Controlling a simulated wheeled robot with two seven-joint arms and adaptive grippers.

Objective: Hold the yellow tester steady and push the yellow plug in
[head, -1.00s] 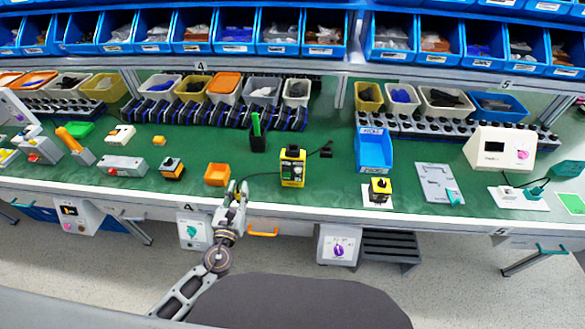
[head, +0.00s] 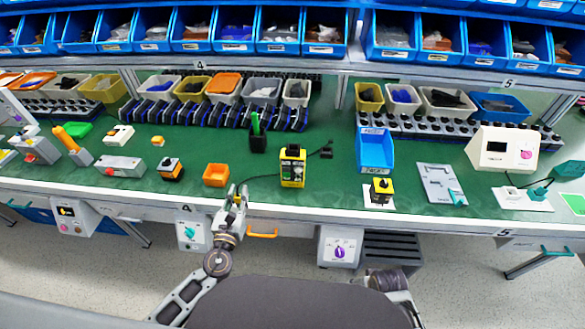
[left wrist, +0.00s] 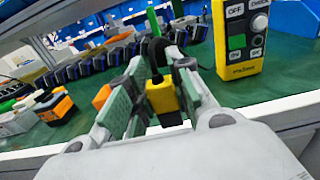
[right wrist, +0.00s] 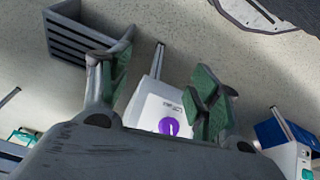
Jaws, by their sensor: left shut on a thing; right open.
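The yellow tester (head: 292,170) stands on the green bench top near the front edge, with a black top. In the left wrist view the tester (left wrist: 240,40) shows a grey knob, a green patch and OFF and CHECK labels. My left gripper (head: 237,192) is at the bench's front edge, left of the tester and apart from it. It is shut on the yellow plug (left wrist: 163,97), which has a black cable at its top. My right gripper (right wrist: 160,88) is open and empty, low in front of the bench, away from the tester. The tester's socket cannot be made out.
An orange bin (head: 216,175) sits left of the tester, and a black holder with a green stick (head: 257,138) behind it. A yellow-black switch box (head: 381,190) and blue tray (head: 375,150) are to the right. Bench around the tester is mostly clear.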

